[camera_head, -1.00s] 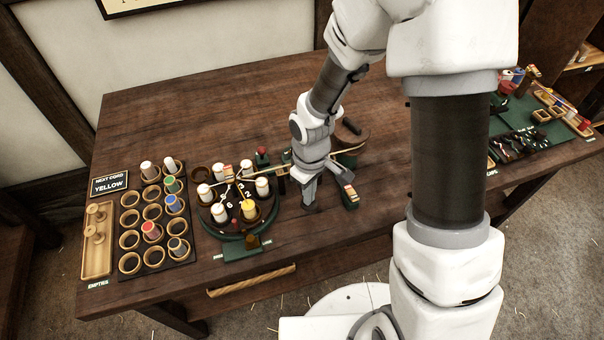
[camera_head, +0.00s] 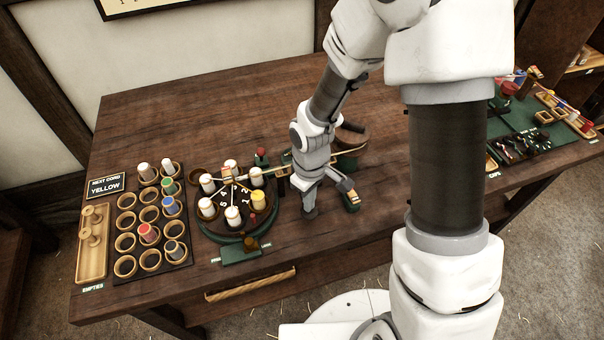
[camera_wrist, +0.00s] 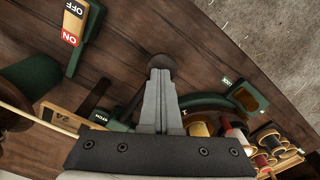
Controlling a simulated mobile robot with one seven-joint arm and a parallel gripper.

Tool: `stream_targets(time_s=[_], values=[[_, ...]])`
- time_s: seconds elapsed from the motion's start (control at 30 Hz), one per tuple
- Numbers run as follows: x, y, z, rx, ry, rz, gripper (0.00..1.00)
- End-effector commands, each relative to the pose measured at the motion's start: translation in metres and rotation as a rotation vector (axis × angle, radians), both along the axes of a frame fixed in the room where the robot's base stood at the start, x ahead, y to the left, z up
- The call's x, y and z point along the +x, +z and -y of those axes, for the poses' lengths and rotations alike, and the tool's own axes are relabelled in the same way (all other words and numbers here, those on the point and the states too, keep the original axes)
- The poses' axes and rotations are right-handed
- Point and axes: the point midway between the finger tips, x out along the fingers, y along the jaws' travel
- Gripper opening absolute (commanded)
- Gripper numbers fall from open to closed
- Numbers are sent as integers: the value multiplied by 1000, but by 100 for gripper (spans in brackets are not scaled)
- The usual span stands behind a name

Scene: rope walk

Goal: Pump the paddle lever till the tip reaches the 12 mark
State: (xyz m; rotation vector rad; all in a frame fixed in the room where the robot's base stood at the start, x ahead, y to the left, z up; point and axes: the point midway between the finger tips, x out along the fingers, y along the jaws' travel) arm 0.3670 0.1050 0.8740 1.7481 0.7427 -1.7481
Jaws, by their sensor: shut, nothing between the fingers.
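My gripper (camera_head: 309,211) points down at the table just right of the bobbin carousel. In the wrist view its two grey fingers (camera_wrist: 160,78) are together and empty. A dark round knob (camera_wrist: 159,63), which looks like the paddle lever's end, lies right at the fingertips. I cannot tell whether they touch. The lever's dark arm (camera_wrist: 128,113) is partly hidden by the fingers. The carousel (camera_head: 236,237) carries white bobbins and one yellow bobbin (camera_head: 258,200). A wooden plate marked 24 (camera_wrist: 62,117) shows left of the fingers. The 12 mark and the tip cannot be made out.
An ON/OFF switch (camera_wrist: 73,24) stands on the table close to my gripper. A bobbin rack (camera_head: 153,262) and a NEXT CORD YELLOW sign (camera_head: 106,185) are at the left. A green mat (camera_head: 513,106) with small items is at the right. The back of the table is clear.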

Motion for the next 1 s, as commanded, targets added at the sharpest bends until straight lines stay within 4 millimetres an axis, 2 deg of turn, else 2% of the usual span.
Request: stream_targets(time_s=[0.73, 1.0], values=[[1, -4, -1, 1, 0, 3, 0], [2, 16, -1, 2, 0, 3, 0]])
